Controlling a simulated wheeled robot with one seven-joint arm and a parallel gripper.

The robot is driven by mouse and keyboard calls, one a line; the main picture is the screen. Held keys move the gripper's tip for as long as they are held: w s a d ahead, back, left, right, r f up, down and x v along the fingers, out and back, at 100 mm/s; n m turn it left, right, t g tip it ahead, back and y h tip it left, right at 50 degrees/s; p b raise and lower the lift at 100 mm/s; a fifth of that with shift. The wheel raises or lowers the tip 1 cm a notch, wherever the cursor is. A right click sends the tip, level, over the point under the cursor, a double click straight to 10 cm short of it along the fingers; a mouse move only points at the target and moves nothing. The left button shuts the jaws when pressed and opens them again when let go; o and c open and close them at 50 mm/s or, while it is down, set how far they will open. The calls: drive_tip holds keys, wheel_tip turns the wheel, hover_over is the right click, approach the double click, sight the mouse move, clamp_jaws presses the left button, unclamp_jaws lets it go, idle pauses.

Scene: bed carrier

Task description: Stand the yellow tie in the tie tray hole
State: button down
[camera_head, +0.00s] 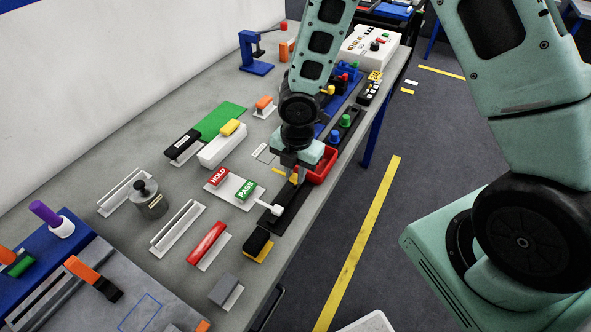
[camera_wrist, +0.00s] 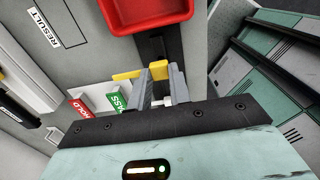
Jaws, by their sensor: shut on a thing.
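My gripper (camera_head: 297,178) points down over the dark tray on the bench. In the wrist view my gripper (camera_wrist: 163,82) is shut on the yellow tie (camera_wrist: 128,76), which runs between the fingertips and sticks out to the left. Part of the tie (camera_head: 293,179) also shows beside the fingers in the head view. The dark strip-like tray (camera_head: 291,203) lies below the gripper, and part of it shows in the wrist view (camera_wrist: 152,48). I cannot make out a hole in it; the fingers hide part of it. I cannot tell whether the tie touches the tray.
A red bin (camera_head: 322,165) stands just beyond the gripper. A white-headed piece (camera_head: 271,207) lies by the tray's near part. Red HOLD (camera_head: 217,177) and green PASS (camera_head: 245,190) blocks sit to the left. The bench edge is close on the right.

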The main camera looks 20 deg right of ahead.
drive_tip(key=shift+f+b, duration=1.2)
drive_tip(key=shift+f, duration=0.25)
drive_tip(key=c, duration=1.2)
unclamp_jaws()
drive_tip(key=shift+r, duration=0.1)
drive_tip(key=shift+r, duration=0.1)
wheel_tip(320, 180, up, 17)
drive_tip(key=p, duration=0.3)
drive_tip(key=shift+s+d, duration=0.2)
drive_tip(key=shift+s, duration=0.05)
drive_tip(key=shift+r, duration=0.1)
drive_tip(key=s+a+r+m+b, duration=0.1)
drive_tip(key=s+a+r+m, duration=0.1)
drive_tip(key=s+m, duration=0.6)
drive_tip(key=s+a+r+m+b, duration=0.1)
drive_tip(key=s+a+m, duration=0.3)
drive_tip(key=s+m, duration=0.5)
drive_tip(key=s+r, duration=0.1)
drive_tip(key=s, duration=0.1)
drive_tip(key=shift+s+a+r+m, duration=0.3)
drive_tip(key=shift+a+r, duration=0.05)
drive_tip(key=shift+r, duration=0.05)
